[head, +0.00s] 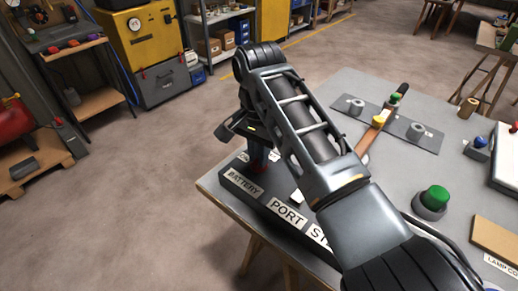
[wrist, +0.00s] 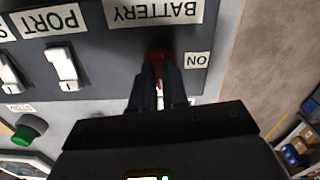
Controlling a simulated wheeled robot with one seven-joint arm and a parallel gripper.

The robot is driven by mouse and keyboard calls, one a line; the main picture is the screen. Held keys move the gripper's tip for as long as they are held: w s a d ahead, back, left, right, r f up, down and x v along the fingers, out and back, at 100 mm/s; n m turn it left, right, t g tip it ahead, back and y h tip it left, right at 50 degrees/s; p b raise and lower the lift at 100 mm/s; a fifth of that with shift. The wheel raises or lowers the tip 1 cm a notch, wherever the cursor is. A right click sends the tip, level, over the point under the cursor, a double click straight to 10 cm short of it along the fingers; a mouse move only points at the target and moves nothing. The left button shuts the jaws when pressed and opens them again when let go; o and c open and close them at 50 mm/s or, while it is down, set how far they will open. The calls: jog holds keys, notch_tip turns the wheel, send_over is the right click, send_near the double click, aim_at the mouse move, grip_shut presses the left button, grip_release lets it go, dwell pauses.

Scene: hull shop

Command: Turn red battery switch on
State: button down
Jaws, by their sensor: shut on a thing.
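The red battery switch (wrist: 158,54) sits on the dark switch panel (wrist: 105,52), beside the upside-down BATTERY label (wrist: 153,11) in the wrist view. My gripper (wrist: 157,74) is shut on it, one dark finger on each side. The fingers hide most of the switch, so I cannot tell which way it is turned. The ON label (wrist: 196,59) is just right of the fingertips. In the head view, my gripper (head: 259,158) points down at the panel's left end, with a bit of red (head: 257,167) at the fingertips.
White switches sit beside the PORT label (wrist: 47,22); one is a white rocker (wrist: 62,68). A green button (head: 433,199) and a wood-handled tool (head: 378,130) are on the grey table (head: 345,90). Open floor (head: 130,190) lies left of the table.

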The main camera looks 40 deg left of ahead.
jog(key=n+p, duration=0.2)
jog(key=n, duration=0.1)
jog(key=shift+r, duration=0.2)
jog(key=n+p, duration=0.2)
jog(key=n, duration=0.3)
jog(key=shift+f, duration=0.1)
jog(key=n+p, duration=0.1)
jog(key=n, duration=0.3)
jog(key=shift+n+p, duration=0.35)
jog(key=shift+n, duration=1.85)
jog(key=c, duration=1.1)
grip_release()
jog(key=shift+f, duration=0.1)
jog(key=shift+c, duration=0.2)
jog(key=shift+r+b, duration=0.35)
jog(key=shift+r, duration=3.6)
